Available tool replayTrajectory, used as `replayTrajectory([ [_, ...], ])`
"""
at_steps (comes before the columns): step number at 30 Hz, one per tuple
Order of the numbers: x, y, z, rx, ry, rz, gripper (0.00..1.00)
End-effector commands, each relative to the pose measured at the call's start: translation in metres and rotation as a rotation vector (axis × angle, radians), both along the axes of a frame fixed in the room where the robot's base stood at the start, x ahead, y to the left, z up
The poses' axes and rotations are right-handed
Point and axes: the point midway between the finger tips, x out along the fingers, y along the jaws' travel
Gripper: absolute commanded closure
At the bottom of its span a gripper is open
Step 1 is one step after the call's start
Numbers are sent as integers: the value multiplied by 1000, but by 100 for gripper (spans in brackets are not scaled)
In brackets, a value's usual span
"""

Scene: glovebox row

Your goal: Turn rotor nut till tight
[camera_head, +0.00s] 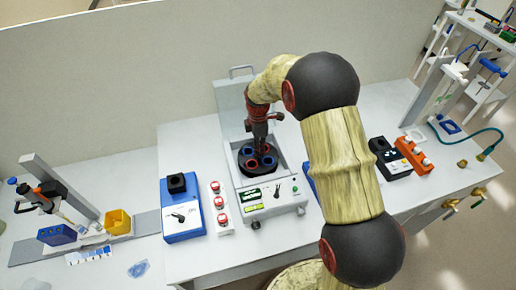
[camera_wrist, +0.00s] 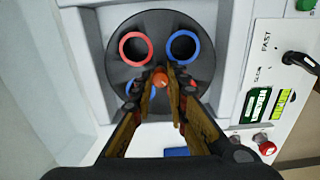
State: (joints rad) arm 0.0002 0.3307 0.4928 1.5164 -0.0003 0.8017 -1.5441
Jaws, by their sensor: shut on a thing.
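The rotor nut (camera_wrist: 160,79) is a small orange-red knob at the centre of the black rotor (camera_wrist: 165,20) in the wrist view. The rotor has red-rimmed and blue-rimmed holes around the nut. My gripper (camera_wrist: 160,86) reaches down over the rotor with its fingertips shut on the nut. The fingers hide part of the lower holes. In the head view the rotor (camera_head: 245,165) sits in the open centrifuge (camera_head: 275,206), with its lid (camera_head: 231,98) raised behind. My gripper (camera_head: 260,142) stands upright over the rotor's middle there, and the nut is hidden.
A blue device (camera_head: 183,222) and a white strip with red buttons (camera_head: 221,216) stand left of the centrifuge. A black box (camera_head: 388,160) and an orange rack (camera_head: 414,154) stand right, beyond my arm. The back wall panel (camera_head: 150,75) rises behind the bench.

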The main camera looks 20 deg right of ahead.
Motion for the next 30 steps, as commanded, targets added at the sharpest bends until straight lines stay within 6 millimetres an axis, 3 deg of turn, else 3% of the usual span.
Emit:
replayTrajectory([
  [13, 0, 0, 0, 0, 0, -98, 100],
  [30, 0, 0, 0, 0, 0, -477, 100],
])
